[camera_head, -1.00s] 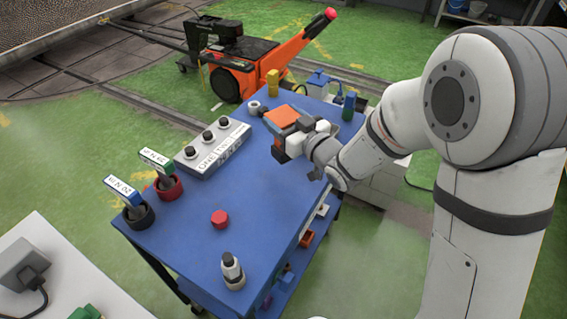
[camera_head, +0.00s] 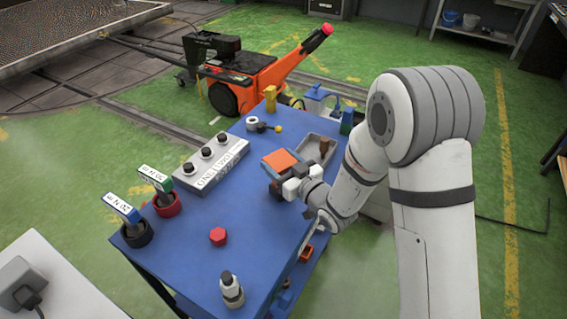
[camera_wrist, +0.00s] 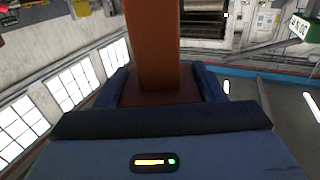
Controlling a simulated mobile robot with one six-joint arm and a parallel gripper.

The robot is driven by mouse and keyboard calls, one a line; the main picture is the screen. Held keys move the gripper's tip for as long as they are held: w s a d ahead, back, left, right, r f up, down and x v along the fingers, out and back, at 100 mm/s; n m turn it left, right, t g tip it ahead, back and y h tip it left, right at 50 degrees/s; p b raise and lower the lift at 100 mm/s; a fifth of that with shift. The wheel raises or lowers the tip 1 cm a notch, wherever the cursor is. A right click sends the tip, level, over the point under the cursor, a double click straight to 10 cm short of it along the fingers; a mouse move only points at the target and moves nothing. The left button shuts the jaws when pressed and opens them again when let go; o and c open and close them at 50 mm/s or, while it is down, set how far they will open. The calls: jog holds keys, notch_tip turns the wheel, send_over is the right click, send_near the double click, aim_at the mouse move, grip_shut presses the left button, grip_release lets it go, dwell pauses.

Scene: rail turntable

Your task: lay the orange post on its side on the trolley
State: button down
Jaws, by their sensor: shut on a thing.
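My gripper (camera_head: 280,172) is above the right middle of the trolley's blue top (camera_head: 250,203), pointing left. In the wrist view its dark jaws (camera_wrist: 160,90) are shut on the orange post (camera_wrist: 152,45), which stretches away up the picture from a wider part between them. In the head view an orange face shows at the gripper's end, and the rest of the post is hidden. The gap between the post and the trolley top cannot be judged.
Behind the gripper lies a grey tray (camera_head: 309,142) with a brown piece (camera_head: 324,147). A button box (camera_head: 212,164), red knob (camera_head: 218,236), two tagged holders (camera_head: 167,205) (camera_head: 137,236) and a bottle (camera_head: 231,290) stand on the top. Blue space is clear in front of the gripper.

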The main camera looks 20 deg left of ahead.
jog(key=shift+f, duration=0.1)
jog(key=shift+c, duration=1.6)
grip_release()
jog(key=shift+r, duration=0.2)
jog(key=p+v, duration=0.4)
jog(key=v, duration=0.8)
jog(key=shift+f, duration=0.15)
